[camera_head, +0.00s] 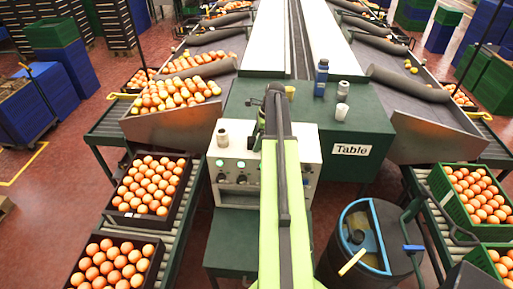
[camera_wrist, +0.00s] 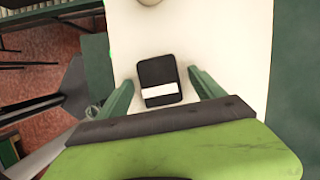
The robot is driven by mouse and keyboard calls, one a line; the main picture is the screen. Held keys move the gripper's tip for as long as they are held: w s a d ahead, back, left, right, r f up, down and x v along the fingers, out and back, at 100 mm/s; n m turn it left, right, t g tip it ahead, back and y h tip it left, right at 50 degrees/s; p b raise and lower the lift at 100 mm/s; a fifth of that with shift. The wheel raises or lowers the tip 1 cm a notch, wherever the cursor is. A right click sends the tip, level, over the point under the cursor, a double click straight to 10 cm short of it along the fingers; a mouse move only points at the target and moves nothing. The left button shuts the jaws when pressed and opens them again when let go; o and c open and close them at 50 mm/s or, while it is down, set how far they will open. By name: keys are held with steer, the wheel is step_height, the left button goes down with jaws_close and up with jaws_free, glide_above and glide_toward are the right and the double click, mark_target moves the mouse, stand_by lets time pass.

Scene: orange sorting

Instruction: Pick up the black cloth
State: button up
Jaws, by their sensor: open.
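In the wrist view, a flat black rectangular thing (camera_wrist: 156,70) with a white band across it lies on a pale surface. It may be the black cloth, but I cannot tell its material. My gripper (camera_wrist: 161,77) is open, with one green finger on each side of this black thing, apart from it. I cannot tell the height between the fingers and the surface. In the head view, my own arm hides the middle of the white control box (camera_head: 306,158), and no black cloth shows there.
A green table (camera_head: 345,116) holds a blue bottle (camera_head: 321,77) and white cups (camera_head: 342,101). A small pot (camera_head: 222,138) stands on the control box's left. Crates of oranges (camera_head: 150,188) stand on conveyors at both sides. A dark bin (camera_head: 385,222) stands front right.

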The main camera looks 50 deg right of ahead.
mark_target(252, 140)
steer(key=shift+r, duration=0.15)
steer(key=c, duration=1.5)
steer(key=shift+o, duration=0.2)
steer(key=shift+r+p, duration=0.55)
steer(key=shift+p, duration=0.05)
step_height(252, 140, up, 4)
steer(key=p, duration=0.4)
steer(key=shift+f, duration=0.1)
steer(key=s+d+r+p, duration=0.2)
steer(key=s, duration=0.1)
steer(key=s+d+r+p, duration=0.2)
steer(key=s, duration=0.2)
steer(key=s+d+r+p, duration=0.1)
steer(key=s+r+p, duration=0.1)
steer(key=s, duration=0.1)
steer(key=shift+s+d, duration=0.15)
steer(key=shift+d, duration=0.25)
